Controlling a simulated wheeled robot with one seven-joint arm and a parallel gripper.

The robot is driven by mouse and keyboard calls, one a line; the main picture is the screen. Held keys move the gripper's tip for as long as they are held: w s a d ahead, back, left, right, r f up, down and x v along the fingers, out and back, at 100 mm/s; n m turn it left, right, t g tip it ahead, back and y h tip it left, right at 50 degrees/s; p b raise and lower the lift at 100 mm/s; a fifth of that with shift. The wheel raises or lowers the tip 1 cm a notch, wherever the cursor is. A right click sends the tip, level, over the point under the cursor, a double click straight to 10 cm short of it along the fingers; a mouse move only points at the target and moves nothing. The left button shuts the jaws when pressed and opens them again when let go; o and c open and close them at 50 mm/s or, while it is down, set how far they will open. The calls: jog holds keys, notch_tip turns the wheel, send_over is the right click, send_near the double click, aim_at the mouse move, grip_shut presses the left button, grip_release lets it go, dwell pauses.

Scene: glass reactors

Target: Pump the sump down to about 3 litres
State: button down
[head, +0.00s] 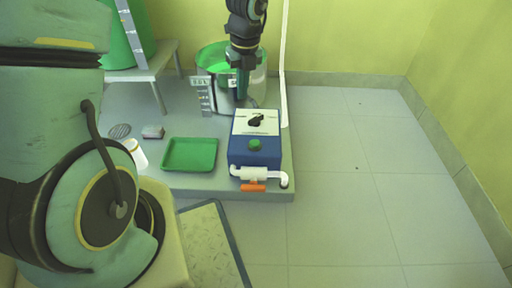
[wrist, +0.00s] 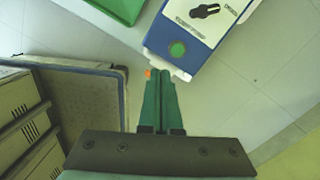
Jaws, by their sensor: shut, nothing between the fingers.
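The blue pump box (head: 255,155) stands at the plinth's front right corner. Its white top panel has a black rotary knob (head: 256,120), and a green button (head: 254,144) sits on its front. A white pipe with an orange valve handle (head: 253,187) runs along its foot. Behind it stands a clear round sump (head: 258,88) with green liquid and a white scale (head: 201,95); the level is too small to read. My gripper (head: 241,98) is shut and empty, pointing down between camera and sump. In the wrist view, its fingers (wrist: 161,76) lie below the pump's green button (wrist: 177,49), partly hiding the orange handle (wrist: 148,73).
A green tray (head: 190,154), a white cup (head: 135,153) and a small block (head: 153,132) are on the plinth left of the pump. A green tank stands on a bench (head: 150,68) at back left. A white pipe rises behind the pump. The floor on the right is clear.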

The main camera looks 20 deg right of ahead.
aim_at(255, 142)
jog(key=s+d+f+m+b, duration=0.1)
jog(key=d+f+m+b, duration=0.1)
jog(key=d+f+m, duration=0.2)
jog(key=shift+s+d+f+m, duration=0.3)
jog(key=shift+d+f+m, duration=0.1)
jog(key=shift+f+m, duration=0.25)
jog(key=shift+f, duration=0.1)
jog(key=f+b, duration=0.3)
jog(key=f, duration=0.1)
jog(key=f+b, duration=0.3)
jog(key=f, duration=0.2)
jog(key=w+a+f+b, duration=0.1)
jog(key=f+b, duration=0.2)
jog(key=f, duration=0.1)
jog(key=shift+f, duration=0.4)
